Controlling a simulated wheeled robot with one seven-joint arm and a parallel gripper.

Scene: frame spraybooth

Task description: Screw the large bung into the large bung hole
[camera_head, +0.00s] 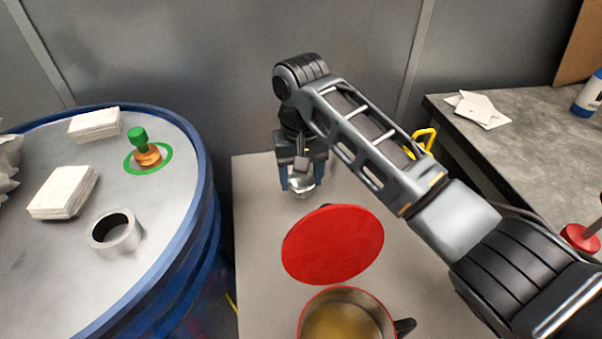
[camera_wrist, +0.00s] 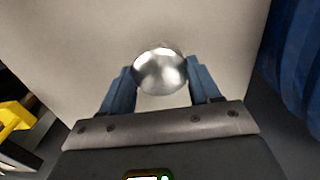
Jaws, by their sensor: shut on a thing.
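My gripper (camera_head: 301,180) is shut on the large bung (camera_head: 301,187), a shiny silver rounded piece, over the far part of a pale bench. In the wrist view the bung (camera_wrist: 160,72) sits between the two blue fingers. Whether it touches the bench is unclear. To the left stands a blue drum (camera_head: 207,235) with a grey top. A raised silver collar with a dark opening (camera_head: 128,240), seemingly the large bung hole, is near the drum's front right. The drum wall (camera_wrist: 300,60) shows at the right of the wrist view.
A brass fitting with a green knob (camera_head: 148,155) stands inside a green ring on the drum top. White stacks (camera_head: 62,192) lie there too. A red disc (camera_head: 335,245) and a pot of yellowish liquid (camera_head: 348,322) are nearer on the bench. A grey worktop (camera_head: 480,145) is right.

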